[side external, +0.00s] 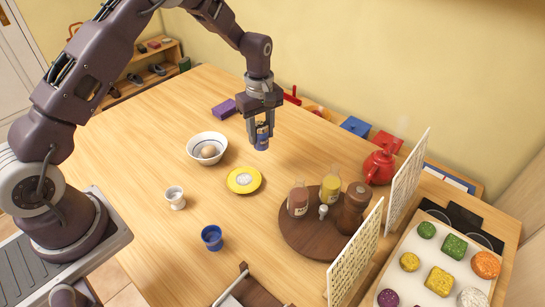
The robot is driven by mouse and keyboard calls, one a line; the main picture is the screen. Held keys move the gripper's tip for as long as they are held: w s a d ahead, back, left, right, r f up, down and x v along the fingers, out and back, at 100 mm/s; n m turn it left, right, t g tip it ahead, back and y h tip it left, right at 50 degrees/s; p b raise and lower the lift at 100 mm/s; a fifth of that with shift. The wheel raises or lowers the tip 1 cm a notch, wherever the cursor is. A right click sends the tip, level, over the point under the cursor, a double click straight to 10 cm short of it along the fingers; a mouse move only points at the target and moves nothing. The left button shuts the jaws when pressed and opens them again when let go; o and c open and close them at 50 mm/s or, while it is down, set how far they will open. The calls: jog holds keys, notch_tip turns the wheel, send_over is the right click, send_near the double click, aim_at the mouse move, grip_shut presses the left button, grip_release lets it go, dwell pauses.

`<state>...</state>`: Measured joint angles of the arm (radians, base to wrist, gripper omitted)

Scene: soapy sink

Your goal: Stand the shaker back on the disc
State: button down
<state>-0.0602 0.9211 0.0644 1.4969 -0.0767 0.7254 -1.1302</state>
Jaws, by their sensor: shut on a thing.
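My gripper (262,130) points down over the middle of the table, behind and to the right of the yellow saucer. The brown round wooden disc (298,238) lies nearer the camera, to the right and apart from my gripper.
A white bowl (194,146) with a round brown item, the yellow saucer (235,187), a white cup (175,197) and a blue cup (212,238) stand left. A red teapot (378,167) and upright white panels (408,180) flank the disc. A purple block (224,109) lies behind.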

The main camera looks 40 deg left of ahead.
notch_tip(320, 180, up, 15)
jog(key=n, duration=1.8)
send_over(321, 232)
notch_tip(321, 232, down, 22)
jog(key=shift+r, duration=0.15)
jog(key=c, duration=0.9)
grip_release()
jog(key=shift+o, duration=0.2)
notch_tip(321, 232, up, 12)
